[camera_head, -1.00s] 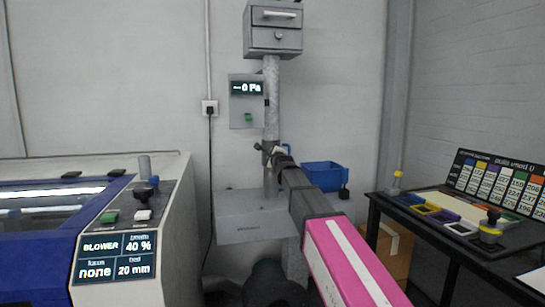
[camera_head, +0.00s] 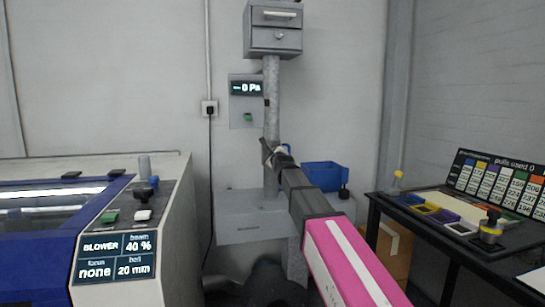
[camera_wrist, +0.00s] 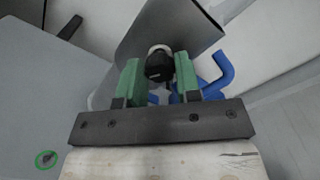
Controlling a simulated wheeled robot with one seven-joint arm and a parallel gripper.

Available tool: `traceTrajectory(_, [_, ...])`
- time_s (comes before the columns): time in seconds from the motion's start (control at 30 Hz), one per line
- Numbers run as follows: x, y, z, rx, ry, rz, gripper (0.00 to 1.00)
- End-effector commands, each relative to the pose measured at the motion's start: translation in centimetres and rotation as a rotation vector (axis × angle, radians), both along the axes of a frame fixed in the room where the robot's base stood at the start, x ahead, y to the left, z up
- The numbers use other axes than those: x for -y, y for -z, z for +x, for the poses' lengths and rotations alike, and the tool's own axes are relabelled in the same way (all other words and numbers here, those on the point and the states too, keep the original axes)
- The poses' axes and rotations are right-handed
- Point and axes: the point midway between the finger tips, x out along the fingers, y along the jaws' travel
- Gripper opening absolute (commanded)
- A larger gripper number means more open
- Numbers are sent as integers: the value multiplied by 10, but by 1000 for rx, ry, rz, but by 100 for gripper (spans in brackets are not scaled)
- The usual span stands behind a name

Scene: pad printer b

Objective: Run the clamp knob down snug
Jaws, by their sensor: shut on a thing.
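The clamp knob (camera_wrist: 160,66) is black and rounded. In the wrist view it sits between the green fingers of my gripper (camera_wrist: 158,74), which is shut on it. A grey tube (camera_wrist: 172,28) lies right behind the knob, and a blue bent part (camera_wrist: 217,78) shows to the right of the fingers. In the head view my gripper (camera_head: 272,153) is at the upright grey pipe (camera_head: 271,105). The knob is too small and too covered there to make out. How tight the knob is cannot be seen.
A grey box with a "0 Pa" display (camera_head: 246,101) hangs beside the pipe. A blue bin (camera_head: 322,176) stands to the right. A laser machine (camera_head: 150,230) is at the left. A dark table (camera_head: 455,252) with coloured pads is at the right.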

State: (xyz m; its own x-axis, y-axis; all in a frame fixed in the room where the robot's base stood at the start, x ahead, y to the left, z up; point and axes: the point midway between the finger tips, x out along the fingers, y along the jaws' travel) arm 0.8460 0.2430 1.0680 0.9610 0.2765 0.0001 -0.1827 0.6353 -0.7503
Motion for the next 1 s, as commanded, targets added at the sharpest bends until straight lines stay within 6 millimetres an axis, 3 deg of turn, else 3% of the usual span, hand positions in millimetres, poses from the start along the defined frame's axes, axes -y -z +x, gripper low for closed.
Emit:
traceTrajectory(0.3, [0,0,0,-69,0,244,18])
traceTrajectory(0.67, [0,0,0,-78,0,276,18])
traceTrajectory(1.0, [0,0,0,-150,0,528,18])
